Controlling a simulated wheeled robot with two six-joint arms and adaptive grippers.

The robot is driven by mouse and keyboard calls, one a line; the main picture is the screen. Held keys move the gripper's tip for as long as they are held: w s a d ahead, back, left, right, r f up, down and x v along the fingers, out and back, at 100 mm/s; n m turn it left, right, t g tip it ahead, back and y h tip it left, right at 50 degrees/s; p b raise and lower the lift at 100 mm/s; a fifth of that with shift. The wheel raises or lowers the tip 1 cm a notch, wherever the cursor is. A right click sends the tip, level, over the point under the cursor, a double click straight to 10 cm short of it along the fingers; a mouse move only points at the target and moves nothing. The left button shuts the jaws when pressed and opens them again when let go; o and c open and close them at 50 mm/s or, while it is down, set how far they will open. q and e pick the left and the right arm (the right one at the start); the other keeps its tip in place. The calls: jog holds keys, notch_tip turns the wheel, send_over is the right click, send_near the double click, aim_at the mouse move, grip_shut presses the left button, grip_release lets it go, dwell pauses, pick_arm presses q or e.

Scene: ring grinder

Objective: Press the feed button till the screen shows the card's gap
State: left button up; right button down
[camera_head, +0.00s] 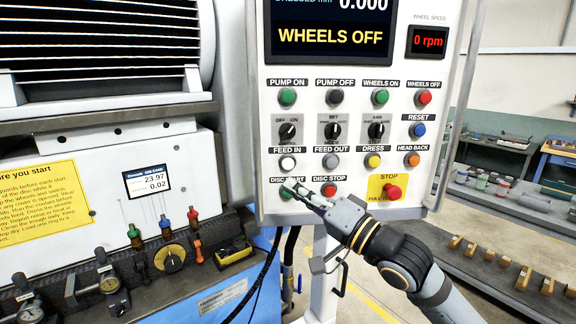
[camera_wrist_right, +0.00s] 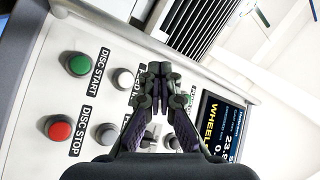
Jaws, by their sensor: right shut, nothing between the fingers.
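The control panel (camera_head: 350,105) fills the middle of the head view. Its white FEED IN button (camera_head: 287,163) is uncovered; it also shows in the wrist view (camera_wrist_right: 124,78). The grey FEED OUT button (camera_head: 333,161) is beside it. The panel screen (camera_head: 330,35) reads "WHEELS OFF" in yellow and 0.000 beside a dressed-mm label; its top is cut off. A small dark card (camera_head: 147,181) on the machine reads 23.97 and 0.02. My right gripper (camera_head: 290,185) is shut and empty, its tips just below FEED IN, partly over the green DISC START button (camera_head: 286,194). Contact is unclear. My left gripper is out of view.
The red DISC STOP button (camera_head: 329,189) is close to my right fingers, and the red STOP knob (camera_head: 393,192) is above my wrist. A wheel speed display (camera_head: 428,41) reads 0 rpm. Several coloured-handled levers (camera_head: 165,226) are at lower left.

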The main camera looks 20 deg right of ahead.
aim_at(288, 164)
jog(key=shift+w+d+b, duration=0.2)
jog(key=shift+w+d, duration=0.15)
jog(key=shift+w, duration=1.05)
jog(key=shift+w+d+b, duration=0.15)
jog(key=shift+w+d, duration=0.15)
jog(key=shift+w, duration=1.15)
jog(key=shift+w+d+b, duration=0.2)
jog(key=shift+w+d, duration=0.15)
jog(key=shift+w, duration=1.05)
jog(key=shift+w, duration=0.15)
jog(key=shift+w+d, duration=0.1)
jog(key=shift+w, duration=0.2)
jog(key=shift+w+d, duration=0.15)
jog(key=shift+w, duration=0.3)
jog(key=shift+s+a, duration=0.25)
jog(key=shift+s, duration=0.6)
jog(key=shift+p, duration=0.3)
